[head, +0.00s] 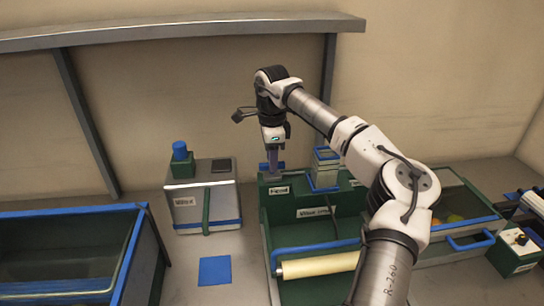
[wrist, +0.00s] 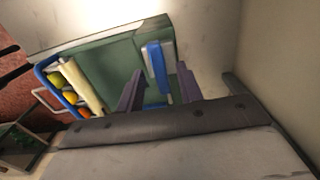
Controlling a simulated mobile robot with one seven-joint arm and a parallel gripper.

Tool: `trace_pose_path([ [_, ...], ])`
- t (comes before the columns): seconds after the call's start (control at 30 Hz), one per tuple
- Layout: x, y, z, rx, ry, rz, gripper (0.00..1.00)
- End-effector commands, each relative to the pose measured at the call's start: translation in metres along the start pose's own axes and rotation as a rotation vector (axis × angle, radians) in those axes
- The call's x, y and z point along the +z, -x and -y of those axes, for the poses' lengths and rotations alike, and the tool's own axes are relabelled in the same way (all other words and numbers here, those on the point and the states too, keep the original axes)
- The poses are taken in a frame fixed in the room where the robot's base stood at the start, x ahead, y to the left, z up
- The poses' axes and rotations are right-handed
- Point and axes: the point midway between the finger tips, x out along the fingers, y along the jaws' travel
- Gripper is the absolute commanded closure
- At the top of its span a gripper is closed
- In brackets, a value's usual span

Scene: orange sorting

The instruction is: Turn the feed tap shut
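A blue bar, which looks like the feed tap's handle (head: 264,167), shows beside my fingers on top of the green housing (head: 279,205) with a small label. In the wrist view a blue bar (wrist: 155,62) lies between and beyond my two fingers, with a pale grey part beside it. My gripper (head: 273,170) points down just over the housing's left end. In the wrist view my gripper (wrist: 159,70) has its fingers apart, with nothing visibly clamped. I cannot tell whether a finger touches the bar, and the tap's base is partly hidden.
A blue-framed unit (head: 325,170) stands right of my gripper. A cream roller (head: 318,265) crosses the green machine. A grey box with a blue knob (head: 180,150) and an open blue-rimmed bin (head: 70,212) are at left. Fruit (wrist: 68,97) lies in the tray. A shelf (head: 180,30) runs above.

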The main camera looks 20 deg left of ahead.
Motion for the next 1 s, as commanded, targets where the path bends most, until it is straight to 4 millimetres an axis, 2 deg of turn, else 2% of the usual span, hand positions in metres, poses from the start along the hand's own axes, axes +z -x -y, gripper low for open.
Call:
trace_pose_path([
  [0.13,-0.0002,-0.0094,-0.0002,0.0,0.0,0.0,0.64],
  [0.4,-0.0002,-0.0114,-0.0001,0.0,0.0,-0.001,0.64],
  [0.47,-0.0002,-0.0114,-0.0001,0.0,0.0,-0.001,0.69],
  [0.7,-0.0002,-0.0111,-0.0001,0.0,0.0,0.0,1.0],
  [1.0,-0.0002,-0.0112,-0.0001,0.0,-0.018,-0.001,1.0],
])
